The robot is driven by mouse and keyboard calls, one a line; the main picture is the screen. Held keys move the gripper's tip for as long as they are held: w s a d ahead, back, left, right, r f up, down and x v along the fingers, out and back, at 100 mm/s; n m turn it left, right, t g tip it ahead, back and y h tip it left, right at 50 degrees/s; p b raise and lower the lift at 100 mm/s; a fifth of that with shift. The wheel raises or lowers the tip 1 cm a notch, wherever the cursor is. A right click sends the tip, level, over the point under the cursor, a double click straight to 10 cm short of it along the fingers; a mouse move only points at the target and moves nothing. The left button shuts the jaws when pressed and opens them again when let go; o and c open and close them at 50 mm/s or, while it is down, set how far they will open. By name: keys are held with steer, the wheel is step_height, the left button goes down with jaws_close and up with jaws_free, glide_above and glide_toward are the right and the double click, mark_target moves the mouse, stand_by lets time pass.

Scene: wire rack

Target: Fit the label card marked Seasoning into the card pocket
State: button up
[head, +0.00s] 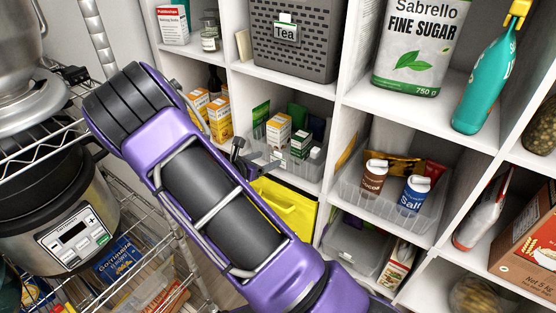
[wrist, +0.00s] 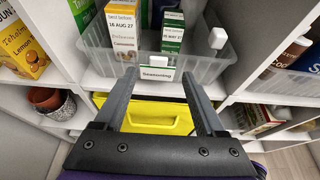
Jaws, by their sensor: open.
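The label card marked Seasoning (wrist: 157,73) is white with a green edge. In the wrist view it stands upright at the front wall of a clear plastic bin (wrist: 98,63), near the middle of that wall. The card pocket cannot be made out apart from the card, and I cannot tell how deep the card sits. My gripper (wrist: 160,83) is open, one finger on each side of the card, with gaps between fingers and card. In the head view my gripper (head: 254,160) is at the front of the same bin (head: 300,164), partly hidden by my arm.
A yellow bin (wrist: 155,112) sits on the shelf below. Shelf dividers stand on both sides. A grey basket marked Tea (head: 290,50) is above. A wire rack with a cooker (head: 65,220) stands at left.

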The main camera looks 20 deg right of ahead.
mark_target(277, 154)
steer(key=shift+x, duration=2.65)
jaws_close()
